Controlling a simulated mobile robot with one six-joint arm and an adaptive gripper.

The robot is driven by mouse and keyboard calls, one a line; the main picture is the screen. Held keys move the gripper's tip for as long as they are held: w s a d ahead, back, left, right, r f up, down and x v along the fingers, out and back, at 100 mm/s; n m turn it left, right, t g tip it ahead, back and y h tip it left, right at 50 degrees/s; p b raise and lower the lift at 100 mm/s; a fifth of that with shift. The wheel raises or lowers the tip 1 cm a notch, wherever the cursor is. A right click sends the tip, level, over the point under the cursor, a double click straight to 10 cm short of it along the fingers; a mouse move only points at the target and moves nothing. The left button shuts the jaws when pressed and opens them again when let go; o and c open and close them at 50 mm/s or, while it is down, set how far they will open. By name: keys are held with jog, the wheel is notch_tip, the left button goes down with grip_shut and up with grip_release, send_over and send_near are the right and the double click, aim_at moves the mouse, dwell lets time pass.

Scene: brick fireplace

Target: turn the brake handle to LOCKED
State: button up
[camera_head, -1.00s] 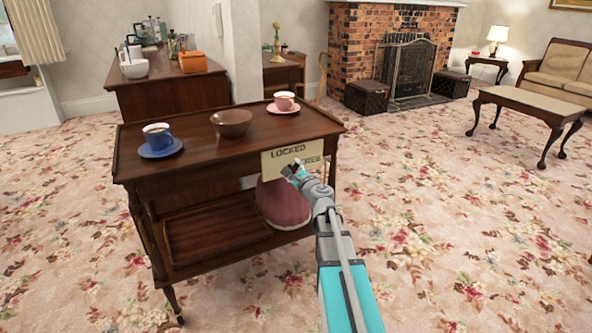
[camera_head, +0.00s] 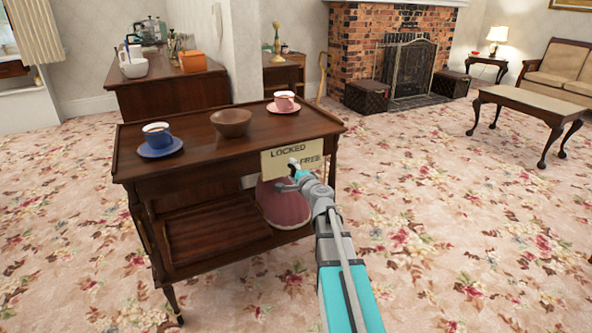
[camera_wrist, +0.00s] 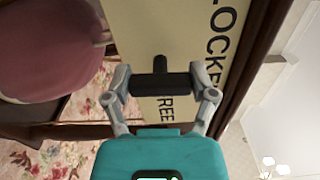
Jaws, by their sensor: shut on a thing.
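A cream plate (camera_head: 282,157) marked LOCKED and FREE is on the right end of the wooden tea trolley (camera_head: 190,165). The black brake handle (camera_wrist: 160,84) shows in the wrist view in front of this plate, as a dark bar with a short stub. My gripper (camera_wrist: 162,88) is shut on the bar, one finger at each end. FREE is partly covered by the handle and fingers in the wrist view. In the head view my gripper (camera_head: 296,168) hides the handle, so which word it points to cannot be told.
A blue cup (camera_head: 157,135), a brown bowl (camera_head: 231,122) and a pink cup (camera_head: 284,102) stand on the trolley top. A reddish-pink rounded object (camera_head: 283,204) is on the lower shelf, close below my gripper. Carpet to the right is clear.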

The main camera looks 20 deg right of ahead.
jog(key=shift+s+a, duration=0.1)
jog(key=o, duration=1)
jog(key=shift+o, duration=0.2)
jog(key=s, duration=1.2)
jog(key=shift+d, duration=0.3)
